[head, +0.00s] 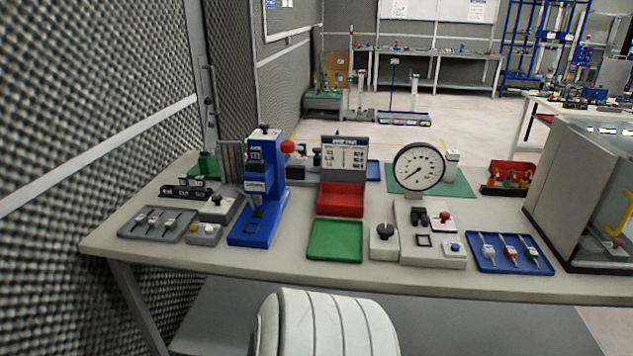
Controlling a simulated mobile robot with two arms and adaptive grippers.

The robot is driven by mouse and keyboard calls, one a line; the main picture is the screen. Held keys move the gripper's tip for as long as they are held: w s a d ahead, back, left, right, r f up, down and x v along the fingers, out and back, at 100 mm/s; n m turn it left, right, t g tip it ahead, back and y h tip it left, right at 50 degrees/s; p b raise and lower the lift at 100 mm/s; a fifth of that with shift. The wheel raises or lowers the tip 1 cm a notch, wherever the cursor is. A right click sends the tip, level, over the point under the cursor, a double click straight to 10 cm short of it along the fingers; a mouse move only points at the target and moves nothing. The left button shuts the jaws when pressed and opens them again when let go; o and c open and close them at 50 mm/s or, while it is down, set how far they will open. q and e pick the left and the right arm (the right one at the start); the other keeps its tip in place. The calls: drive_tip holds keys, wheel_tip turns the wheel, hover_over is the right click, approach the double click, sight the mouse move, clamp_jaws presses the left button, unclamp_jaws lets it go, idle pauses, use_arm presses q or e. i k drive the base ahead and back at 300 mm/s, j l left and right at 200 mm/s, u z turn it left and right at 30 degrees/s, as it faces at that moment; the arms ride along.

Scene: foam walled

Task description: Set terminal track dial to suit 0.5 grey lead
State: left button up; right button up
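A blue press (262,185) stands left of centre on the table, with a red ball knob at its upper right. A dark knob (264,128) sits on its top. A black round knob (384,231) sits on a white block right of the green mat, and another dark knob (217,199) sits on a grey box left of the press. Which one is the terminal track dial I cannot tell, nor any setting. A chart board (345,155) behind the red bin has rows of small text, too small to read surely. Neither gripper is in view.
A grey tray (133,226) with several small parts lies left, and a blue tray (487,263) with coloured-tipped pieces lies right. A green mat (321,246), red bin (340,205) and round gauge (419,166) stand between. A grey cabinet (570,190) bounds the right.

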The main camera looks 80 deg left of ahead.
sight(216, 199)
drive_tip(key=u, duration=1.8)
drive_tip(key=j+u, duration=0.1)
drive_tip(key=u, duration=0.3)
drive_tip(key=j+u, duration=0.1)
drive_tip(key=u, duration=0.35)
drive_tip(key=j+u, duration=0.1)
drive_tip(key=u, duration=0.3)
drive_tip(key=i+u, duration=0.15)
drive_tip(key=u, duration=0.3)
drive_tip(key=i+j+u, duration=0.1)
drive_tip(key=i+j, duration=0.1)
drive_tip(key=j, duration=0.1)
